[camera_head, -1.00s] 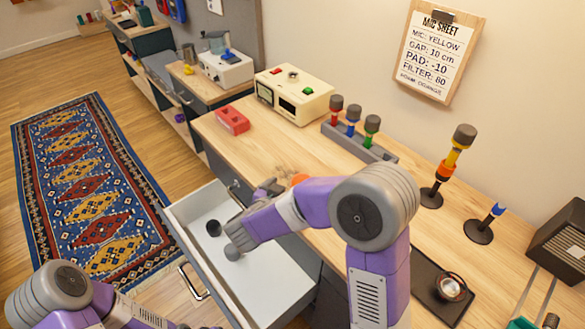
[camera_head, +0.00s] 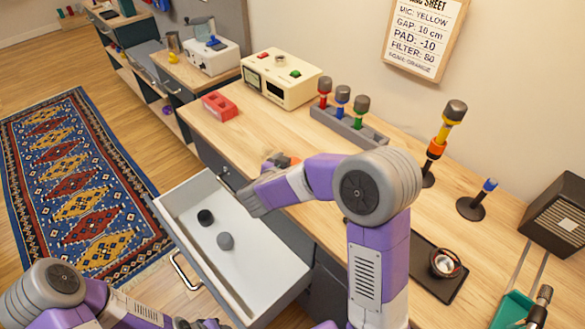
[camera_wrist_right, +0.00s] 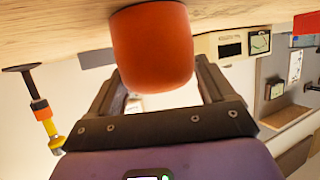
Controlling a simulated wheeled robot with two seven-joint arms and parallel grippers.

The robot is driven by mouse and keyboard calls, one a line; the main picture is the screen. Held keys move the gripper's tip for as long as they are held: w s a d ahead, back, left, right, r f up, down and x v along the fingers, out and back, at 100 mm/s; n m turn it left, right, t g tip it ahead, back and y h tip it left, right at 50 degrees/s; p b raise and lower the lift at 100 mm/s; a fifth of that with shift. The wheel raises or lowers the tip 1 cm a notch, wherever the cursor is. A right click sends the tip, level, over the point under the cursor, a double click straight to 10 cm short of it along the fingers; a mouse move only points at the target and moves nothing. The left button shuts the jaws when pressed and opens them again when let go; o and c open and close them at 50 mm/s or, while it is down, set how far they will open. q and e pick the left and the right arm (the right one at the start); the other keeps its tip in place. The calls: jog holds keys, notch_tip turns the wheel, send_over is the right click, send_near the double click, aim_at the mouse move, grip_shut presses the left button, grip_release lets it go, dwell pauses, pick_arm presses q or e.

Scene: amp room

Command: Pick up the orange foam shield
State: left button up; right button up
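The orange foam shield (camera_wrist_right: 152,48), a rounded cup-like piece, sits at the wooden table surface. In the right wrist view it lies between the two fingers of my right gripper (camera_wrist_right: 157,75), which are spread apart. I cannot tell whether they touch its sides. In the head view a small part of the orange shield (camera_head: 284,159) shows beside my right gripper (camera_head: 272,164), near the table's drawer-side edge; the hand and arm hide the rest. Only a bit of my left gripper (camera_head: 198,323) shows at the bottom edge, its fingers unclear.
An open white drawer (camera_head: 262,275) below holds a black piece (camera_head: 205,217) and a grey piece (camera_head: 225,241).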

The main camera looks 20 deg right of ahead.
aim_at(293, 162)
jog(key=c, duration=0.7)
jog(key=shift+r, duration=0.1)
notch_tip(293, 162, up, 10)
jog(key=p, duration=0.4)
